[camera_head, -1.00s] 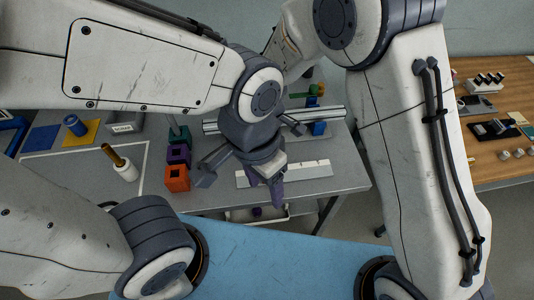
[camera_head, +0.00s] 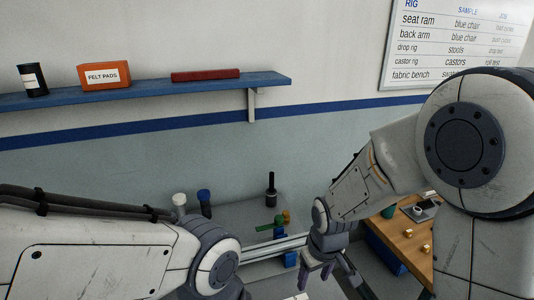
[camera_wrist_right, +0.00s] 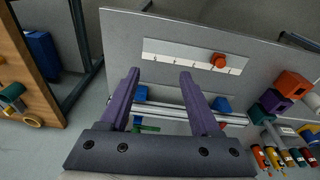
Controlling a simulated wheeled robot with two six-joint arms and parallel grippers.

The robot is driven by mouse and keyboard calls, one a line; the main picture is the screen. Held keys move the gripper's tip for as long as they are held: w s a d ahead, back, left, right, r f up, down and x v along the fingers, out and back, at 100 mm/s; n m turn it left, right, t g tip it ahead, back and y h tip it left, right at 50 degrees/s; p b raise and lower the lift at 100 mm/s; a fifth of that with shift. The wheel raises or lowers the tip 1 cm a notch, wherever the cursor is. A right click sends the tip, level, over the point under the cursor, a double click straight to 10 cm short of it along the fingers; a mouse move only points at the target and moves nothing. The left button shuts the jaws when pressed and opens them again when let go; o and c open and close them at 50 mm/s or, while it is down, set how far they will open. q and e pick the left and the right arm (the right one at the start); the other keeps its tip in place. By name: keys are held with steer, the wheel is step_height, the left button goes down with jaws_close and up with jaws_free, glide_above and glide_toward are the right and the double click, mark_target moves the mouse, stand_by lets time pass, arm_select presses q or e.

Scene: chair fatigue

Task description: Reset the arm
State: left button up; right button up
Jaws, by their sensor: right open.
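A blue wall shelf (camera_head: 190,88) holds a dark jar, a felt pads box (camera_head: 105,76) and a red bar. A dark bottle (camera_head: 271,188) stands at the table's back. A wooden table (camera_head: 408,248) is at the right. Orange and purple blocks (camera_wrist_right: 294,86) show in the wrist view.

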steer(key=s+d+r+m, duration=0.2)
steer(key=s+d+m, duration=0.25)
steer(key=d, duration=0.35)
steer(key=s+a+r+n+g, duration=0.1)
steer(key=s+a+r+n, duration=0.2)
steer(key=s+a, duration=0.4)
steer(key=s+a+r+n, duration=0.3)
steer(key=s+a+n, duration=0.1)
steer(key=s+a, duration=0.3)
steer(key=shift+g+y, duration=0.3)
steer(key=shift+g, duration=0.1)
